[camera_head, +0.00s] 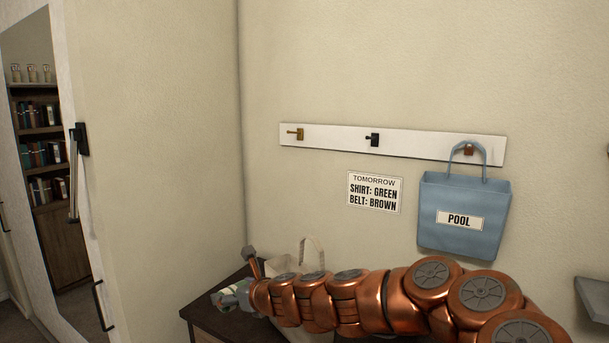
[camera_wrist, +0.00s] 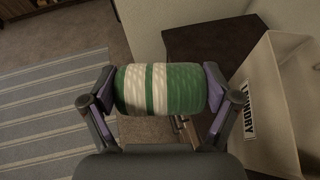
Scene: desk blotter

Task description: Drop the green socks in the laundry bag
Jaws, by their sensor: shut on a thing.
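My gripper (camera_wrist: 162,90) is shut on the green socks (camera_wrist: 186,88), a rolled bundle with green and white bands, held between both fingers. The laundry bag (camera_wrist: 268,88) is an open cream bag marked with dark lettering, to the right of the socks in the wrist view; the bundle is beside its opening, not over it. In the head view the bag (camera_head: 282,265) is mostly hidden behind my copper arm, with its handle loop showing above. My gripper (camera_head: 232,297) is at the left end of the arm there, small and partly hidden.
The bag stands on a dark brown cabinet top (camera_head: 208,318). A blue POOL bag (camera_head: 465,225) hangs from a white hook rail (camera_head: 330,137) beside a TOMORROW sign (camera_head: 375,192). A striped rug (camera_wrist: 60,110) lies on the floor at left in the wrist view.

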